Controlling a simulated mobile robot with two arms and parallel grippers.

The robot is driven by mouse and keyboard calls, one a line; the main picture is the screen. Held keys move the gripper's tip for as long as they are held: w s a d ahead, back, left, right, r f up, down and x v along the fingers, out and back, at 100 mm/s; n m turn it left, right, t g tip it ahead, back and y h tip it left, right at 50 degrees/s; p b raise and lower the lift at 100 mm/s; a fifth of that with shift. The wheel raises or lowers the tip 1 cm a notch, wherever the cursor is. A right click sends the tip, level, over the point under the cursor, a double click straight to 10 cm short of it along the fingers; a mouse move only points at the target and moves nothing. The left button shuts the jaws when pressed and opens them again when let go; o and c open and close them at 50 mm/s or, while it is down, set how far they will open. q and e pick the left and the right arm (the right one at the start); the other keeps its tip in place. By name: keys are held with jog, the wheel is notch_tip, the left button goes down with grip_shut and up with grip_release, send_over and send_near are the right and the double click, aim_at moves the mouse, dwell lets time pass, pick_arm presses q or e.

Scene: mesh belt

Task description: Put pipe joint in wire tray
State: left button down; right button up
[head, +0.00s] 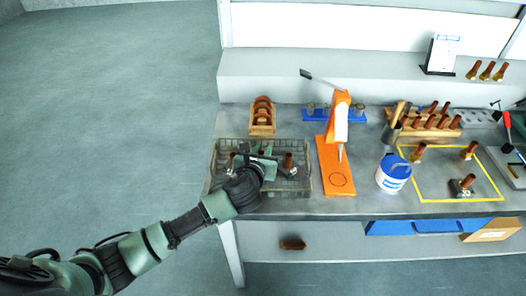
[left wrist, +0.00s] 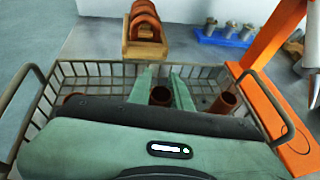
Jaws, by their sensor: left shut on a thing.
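The wire tray (head: 306,185) is a grey mesh basket at the left end of the bench; its rim and handles also show in the left wrist view (left wrist: 22,108). My left gripper (head: 268,165) is inside the tray's outline, pointing down. Its two green fingers (left wrist: 161,92) are shut on a brown pipe joint (left wrist: 160,97), seen between them from above. Whether this joint touches the tray floor, I cannot tell. Another pipe joint (head: 288,160) stands in the tray on the right, and one (left wrist: 75,98) shows at the left. My right gripper is not in view.
Behind the tray stands a wooden rack with brown rings (head: 262,117). An orange stand (head: 335,178) is close to the tray's right side. A blue-white tub (head: 393,174) and a yellow-outlined area with pipe joints (head: 468,187) lie farther right. Open floor is at left.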

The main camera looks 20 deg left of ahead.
pick_arm(q)
jog(key=shift+f, duration=0.25)
jog(key=c, duration=1.3)
grip_release()
jog(key=shift+f, duration=0.1)
jog(key=v, duration=1.2)
jog(key=shift+b, duration=0.35)
